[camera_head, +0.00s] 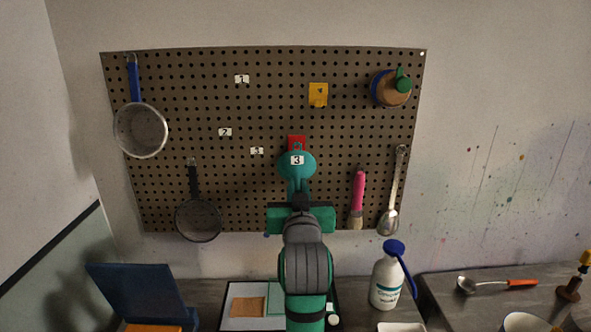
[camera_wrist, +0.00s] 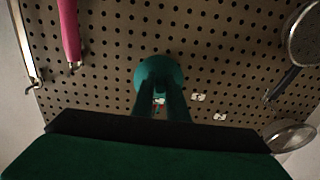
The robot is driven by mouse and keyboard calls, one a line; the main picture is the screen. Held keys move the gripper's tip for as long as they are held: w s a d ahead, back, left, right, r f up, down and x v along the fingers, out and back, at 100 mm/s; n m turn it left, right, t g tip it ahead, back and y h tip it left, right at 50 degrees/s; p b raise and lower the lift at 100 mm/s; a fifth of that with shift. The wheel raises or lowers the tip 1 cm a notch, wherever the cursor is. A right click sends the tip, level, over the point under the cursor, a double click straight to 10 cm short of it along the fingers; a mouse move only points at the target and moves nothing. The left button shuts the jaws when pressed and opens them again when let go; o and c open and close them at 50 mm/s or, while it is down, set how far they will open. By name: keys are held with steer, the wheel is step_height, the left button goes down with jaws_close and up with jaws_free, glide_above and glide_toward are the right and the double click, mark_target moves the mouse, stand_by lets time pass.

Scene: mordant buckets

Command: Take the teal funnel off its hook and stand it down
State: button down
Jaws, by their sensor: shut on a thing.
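The teal funnel (camera_head: 296,164) is at the lower middle of the pegboard, just below a red hook (camera_head: 297,142) with a numbered tag 3 in front. My gripper (camera_head: 299,187) reaches up to it from below, its fingers closed on the funnel. In the wrist view the funnel (camera_wrist: 158,70) shows as a round teal shape at the ends of my two fingers (camera_wrist: 161,102). My fingers hide its lower part. I cannot tell whether it still hangs on the hook.
A dark strainer (camera_head: 199,219) hangs left and a pink-handled brush (camera_head: 358,199) right, with a metal ladle (camera_head: 391,200) beyond. Below, a black-edged tray (camera_head: 227,305) with tan and teal patches lies on the counter, between a blue box (camera_head: 138,292) and a white bottle (camera_head: 386,280).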

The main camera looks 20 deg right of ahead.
steer(key=shift+r, duration=0.5)
stand_by(0.4)
steer(key=v, duration=0.7)
steer(key=shift+s, duration=0.25)
stand_by(1.1)
stand_by(0.5)
